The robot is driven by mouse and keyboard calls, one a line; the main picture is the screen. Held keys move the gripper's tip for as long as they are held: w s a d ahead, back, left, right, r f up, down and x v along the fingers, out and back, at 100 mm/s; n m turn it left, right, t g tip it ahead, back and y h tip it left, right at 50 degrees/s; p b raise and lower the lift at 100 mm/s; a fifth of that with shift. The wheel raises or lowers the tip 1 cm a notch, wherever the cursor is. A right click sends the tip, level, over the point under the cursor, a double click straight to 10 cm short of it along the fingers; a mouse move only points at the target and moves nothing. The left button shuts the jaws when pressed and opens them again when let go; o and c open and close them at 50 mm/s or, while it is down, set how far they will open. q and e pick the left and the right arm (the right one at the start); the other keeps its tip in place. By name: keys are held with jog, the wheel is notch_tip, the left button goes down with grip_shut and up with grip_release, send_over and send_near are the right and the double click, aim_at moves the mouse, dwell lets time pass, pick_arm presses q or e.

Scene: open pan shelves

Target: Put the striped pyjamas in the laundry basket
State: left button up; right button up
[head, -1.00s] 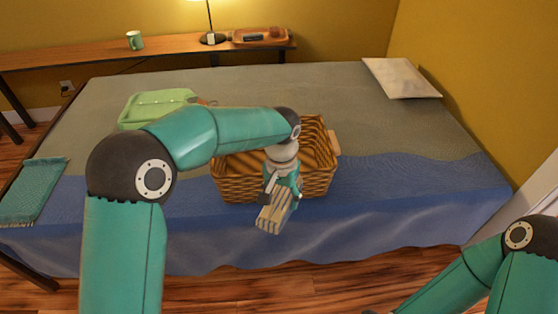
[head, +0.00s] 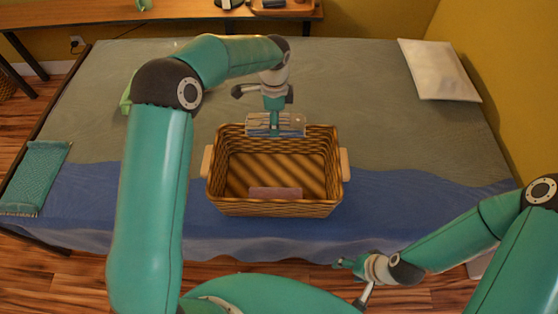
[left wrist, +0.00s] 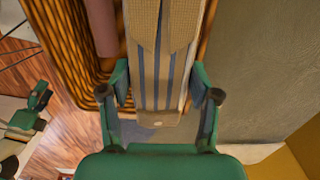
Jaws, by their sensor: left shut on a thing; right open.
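The striped pyjamas (head: 291,125), folded, beige with blue-grey stripes, are clamped in my left gripper (head: 275,112) at the back rim of the laundry basket (head: 275,208). In the left wrist view the pyjamas (left wrist: 165,60) lie between the two fingers of my left gripper (left wrist: 160,92), with the basket (left wrist: 65,40) beside and below them. I cannot tell if they touch the rim. The wicker basket stands upright on the bed and holds a pinkish folded thing (head: 275,193). My right gripper (head: 352,279) is open and empty, low in front of the bed.
The bed (head: 400,150) has free room on both sides of the basket. A white pillow (head: 438,70) lies at the back right, a teal woven cloth (head: 35,178) at the left edge. A green item (head: 126,97) is mostly hidden behind my left arm. A wooden desk (head: 110,13) stands behind.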

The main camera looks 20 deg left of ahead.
pick_arm(q)
send_over(277, 166)
notch_tip(277, 166, down, 18)
jog(key=shift+s+f+p, duration=0.1)
jog(key=shift+f+p, duration=0.15)
jog(key=shift+p, duration=0.05)
jog(key=shift+f+b, duration=0.6)
jog(key=shift+b, duration=0.25)
jog(key=o, duration=1.3)
jog(key=shift+r, duration=0.1)
jog(key=shift+r+p, duration=0.45)
jog(key=shift+p, duration=0.25)
notch_tip(277, 166, up, 12)
jog(key=shift+r, duration=0.1)
